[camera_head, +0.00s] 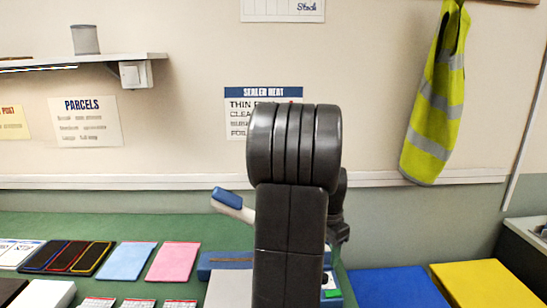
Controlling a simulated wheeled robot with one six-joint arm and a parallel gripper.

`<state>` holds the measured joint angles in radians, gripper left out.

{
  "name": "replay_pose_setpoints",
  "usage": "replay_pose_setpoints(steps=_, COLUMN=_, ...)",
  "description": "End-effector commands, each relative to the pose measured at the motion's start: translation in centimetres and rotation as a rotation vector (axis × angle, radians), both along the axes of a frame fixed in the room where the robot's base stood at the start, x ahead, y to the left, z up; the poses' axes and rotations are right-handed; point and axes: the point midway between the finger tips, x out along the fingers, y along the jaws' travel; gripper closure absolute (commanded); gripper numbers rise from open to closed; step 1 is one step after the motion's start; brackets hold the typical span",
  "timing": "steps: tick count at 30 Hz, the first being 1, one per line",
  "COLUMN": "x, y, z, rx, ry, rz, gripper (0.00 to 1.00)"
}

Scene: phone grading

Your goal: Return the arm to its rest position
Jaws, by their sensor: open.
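My arm (293,210) stands upright in the middle of the head view, dark grey and black, with a thick rounded joint at its top. A further dark part of it (339,222) shows behind the right side of the upright link. My gripper's fingers do not show; they are hidden behind the arm or out of the frame.
A blue sealer with a white, blue-tipped lever (232,204) stands behind my arm, partly hidden. The green bench (150,228) holds dark phones (66,257), a blue pad (124,261) and a pink pad (173,261). Blue (397,286) and yellow (484,285) surfaces lie right; a shelf (60,63) juts out upper left.

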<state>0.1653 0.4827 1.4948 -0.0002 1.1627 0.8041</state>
Motion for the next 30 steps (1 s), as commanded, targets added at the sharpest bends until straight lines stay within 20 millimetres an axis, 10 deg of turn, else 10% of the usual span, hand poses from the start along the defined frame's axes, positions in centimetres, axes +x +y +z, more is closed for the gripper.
replay_pose_setpoints(steps=9, x=0.0, y=0.0, z=6.5, rx=-0.001, ry=-0.004, rz=0.0, gripper=0.48)
replay_pose_setpoints(steps=30, x=-0.2, y=0.0, z=-8.2, rx=0.001, ry=0.007, rz=0.001, gripper=0.48)
